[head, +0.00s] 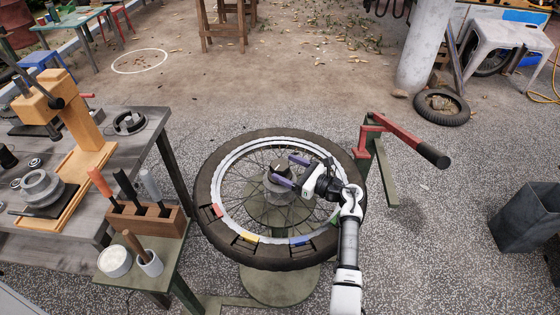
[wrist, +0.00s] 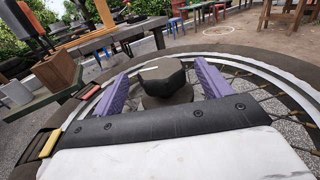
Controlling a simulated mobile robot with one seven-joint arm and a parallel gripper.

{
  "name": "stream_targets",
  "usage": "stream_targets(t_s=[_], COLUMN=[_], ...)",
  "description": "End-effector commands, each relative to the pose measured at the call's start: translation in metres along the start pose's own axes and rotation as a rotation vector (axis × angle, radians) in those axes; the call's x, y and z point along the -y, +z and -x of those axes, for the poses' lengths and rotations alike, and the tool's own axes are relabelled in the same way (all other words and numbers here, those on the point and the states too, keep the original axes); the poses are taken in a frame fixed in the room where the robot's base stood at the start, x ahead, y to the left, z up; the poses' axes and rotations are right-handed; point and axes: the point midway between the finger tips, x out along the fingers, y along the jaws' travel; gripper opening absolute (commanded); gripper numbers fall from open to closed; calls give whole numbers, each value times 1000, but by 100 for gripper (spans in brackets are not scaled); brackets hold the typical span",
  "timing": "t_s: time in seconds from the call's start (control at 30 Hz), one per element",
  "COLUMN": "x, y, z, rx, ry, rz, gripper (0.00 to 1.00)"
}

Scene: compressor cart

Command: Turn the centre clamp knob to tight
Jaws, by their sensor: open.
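The centre clamp knob (wrist: 163,78) is a dark faceted knob with a pale mark on its top. It sits on a round grey hub at the middle of a spoked wheel. In the head view the knob (head: 281,169) is small and partly hidden by my gripper. My gripper (head: 284,168) reaches in from the right, with its purple fingers apart. In the wrist view the fingers of my gripper (wrist: 160,72) stand on either side of the knob, with gaps visible. I cannot tell how tight the knob is.
The wheel's tyre (head: 222,164) and rim surround the hub. A red lever with a black grip (head: 432,155) stands to the right. A tool block (head: 147,222) and cups are on a small green table at left, beside a workbench (head: 153,122). A grey bin (head: 525,218) stands far right.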

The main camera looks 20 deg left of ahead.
Motion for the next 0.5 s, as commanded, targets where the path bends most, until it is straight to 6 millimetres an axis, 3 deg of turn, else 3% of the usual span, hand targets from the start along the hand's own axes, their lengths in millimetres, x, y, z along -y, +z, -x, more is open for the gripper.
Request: stream_targets(t_s=[0.2, 0.5], x=[0, 0], y=[1, 0], z=[-27, -34], rx=[0, 0], ry=[1, 0], rz=[-1, -1], gripper=[77, 77])
